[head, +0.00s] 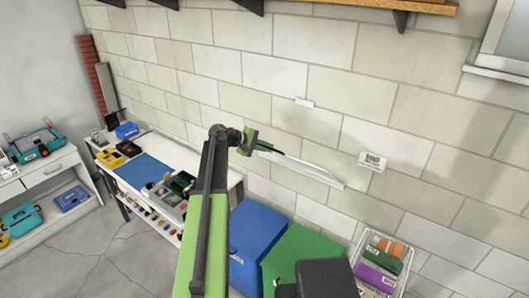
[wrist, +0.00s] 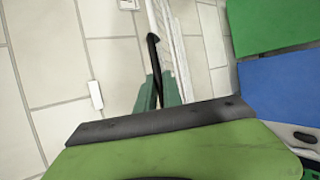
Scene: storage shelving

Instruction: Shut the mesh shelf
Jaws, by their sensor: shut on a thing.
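The mesh shelf (head: 310,173) is a narrow white piece along the block wall, seen nearly edge-on in the head view. In the wrist view its white slatted length (wrist: 166,35) runs up from the gripper. My gripper (head: 258,146) is at the shelf's left end. In the wrist view my green fingers (wrist: 159,92) are shut on a slim black bar (wrist: 153,52) with a bent tip, beside the white slats. I cannot tell whether the bar is part of the shelf. The fingers and wrist hide the shelf's near end.
A blue bin (head: 256,232) and a green bin (head: 308,246) stand below the shelf. A clear crate (head: 354,270) with coloured boxes is at the right. A workbench (head: 136,153) with tools is at the left. A white label (head: 372,161) is on the wall.

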